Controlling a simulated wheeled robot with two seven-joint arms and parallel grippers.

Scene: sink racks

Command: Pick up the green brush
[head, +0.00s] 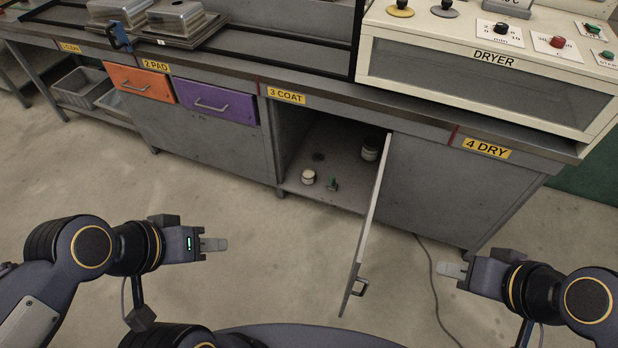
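A small item with a green part, which looks like the green brush (333,184), stands on the floor of the open cabinet under the 3 COAT label. It is too small to make out in detail. My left gripper (214,244) is in front of the bench at the left, pointing right, well apart from the cabinet. My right gripper (451,270) is at the right, pointing left, beyond the open door from the brush. Both grippers look empty, and their finger gaps cannot be made out.
The cabinet door (362,230) stands open, jutting toward me just right of the brush. A small jar (308,177) is left of the brush, and a larger can (370,151) is behind, partly hidden by the door. A cable (432,275) lies on the floor.

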